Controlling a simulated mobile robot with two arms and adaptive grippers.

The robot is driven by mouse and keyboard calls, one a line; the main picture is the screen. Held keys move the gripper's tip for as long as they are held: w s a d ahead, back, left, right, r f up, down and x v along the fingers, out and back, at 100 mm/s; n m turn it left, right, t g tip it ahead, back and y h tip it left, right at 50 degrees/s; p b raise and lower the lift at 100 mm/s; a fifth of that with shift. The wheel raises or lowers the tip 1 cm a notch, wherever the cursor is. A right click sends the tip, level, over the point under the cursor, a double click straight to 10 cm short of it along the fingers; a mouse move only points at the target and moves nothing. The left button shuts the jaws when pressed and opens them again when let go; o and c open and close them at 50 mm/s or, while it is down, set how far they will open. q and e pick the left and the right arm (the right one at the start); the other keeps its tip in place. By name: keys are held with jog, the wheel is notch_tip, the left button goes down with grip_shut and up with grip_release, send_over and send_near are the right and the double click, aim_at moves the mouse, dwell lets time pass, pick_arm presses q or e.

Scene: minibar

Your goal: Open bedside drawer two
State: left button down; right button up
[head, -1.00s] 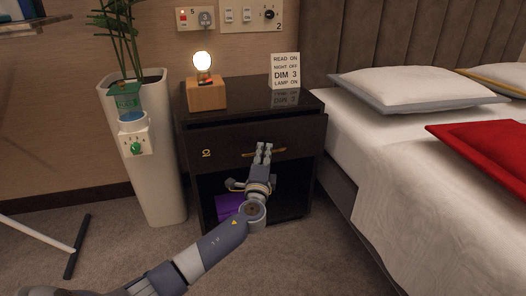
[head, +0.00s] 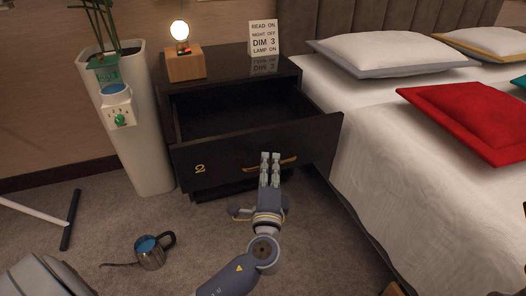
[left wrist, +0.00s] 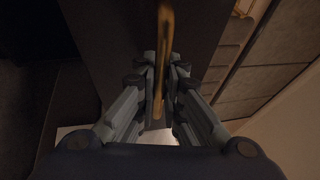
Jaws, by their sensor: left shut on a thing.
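The bedside drawer marked 2 (head: 212,157) is pulled out of the dark nightstand (head: 232,68), and its inside shows dark and empty. Its gold bar handle (head: 285,162) is on the front panel. My left gripper (head: 270,158) is shut on the handle. In the left wrist view the handle (left wrist: 164,50) runs between the two fingers of the left gripper (left wrist: 160,85). My right gripper is not in view.
A lamp with a lit bulb on a wooden block (head: 186,64) and a sign (head: 264,38) stand on the nightstand. A tall white planter (head: 135,140) is at left. A metal jug (head: 150,252) is on the carpet. The bed (head: 400,150) borders the right.

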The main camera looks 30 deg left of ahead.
pick_arm(q)
jog(key=shift+s+d, duration=0.7)
jog(key=shift+d, duration=0.2)
jog(key=c, duration=1.7)
grip_release()
jog(key=v, duration=1.2)
jog(key=shift+f, duration=0.1)
